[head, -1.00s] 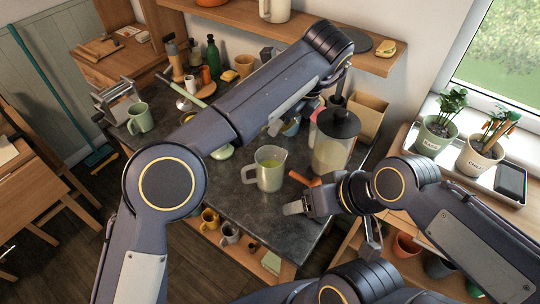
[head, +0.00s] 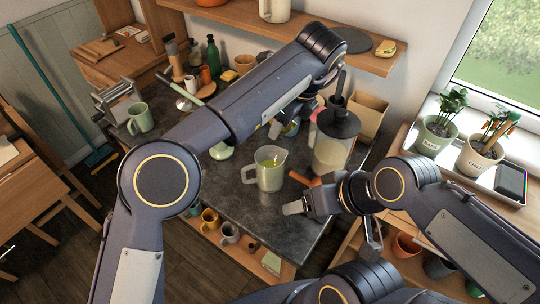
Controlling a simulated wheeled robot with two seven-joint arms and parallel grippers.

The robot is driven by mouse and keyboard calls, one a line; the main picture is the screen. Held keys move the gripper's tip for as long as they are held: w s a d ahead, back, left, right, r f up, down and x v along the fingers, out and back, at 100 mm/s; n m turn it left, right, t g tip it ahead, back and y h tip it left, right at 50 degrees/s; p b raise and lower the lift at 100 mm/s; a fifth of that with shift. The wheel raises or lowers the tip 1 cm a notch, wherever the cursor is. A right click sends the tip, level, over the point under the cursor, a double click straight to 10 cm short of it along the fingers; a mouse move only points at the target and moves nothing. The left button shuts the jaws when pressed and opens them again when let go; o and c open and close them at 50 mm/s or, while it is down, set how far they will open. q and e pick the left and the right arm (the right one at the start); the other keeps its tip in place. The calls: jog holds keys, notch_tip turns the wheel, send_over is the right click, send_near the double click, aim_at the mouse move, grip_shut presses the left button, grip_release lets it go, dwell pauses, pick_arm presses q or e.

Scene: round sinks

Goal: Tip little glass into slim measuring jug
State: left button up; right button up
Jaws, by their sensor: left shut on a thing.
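A large clear container with a dark lid (head: 336,143) stands right of the jug. An orange-brown object (head: 304,179) lies between jug and right gripper. A green mug (head: 140,119) stands far left. A wooden shelf (head: 290,38) runs above.

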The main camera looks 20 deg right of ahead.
pick_arm(q)
jog(key=shift+f+g, duration=0.4)
jog(key=shift+f, duration=0.1)
dwell(0.7)
notch_tip(320, 180, down, 8)
jog(key=g+h, duration=0.1)
jog(key=shift+f+g+h, duration=0.25)
jog(key=shift+g+h, duration=0.05)
dwell(0.8)
jog(key=shift+w+f+g+h, duration=0.1)
jog(key=shift+f+g+h, duration=0.25)
jog(key=shift+g, duration=0.35)
jog(key=shift+r+g+h, duration=0.2)
jog(key=shift+g+h, duration=0.05)
jog(key=shift+g, duration=0.15)
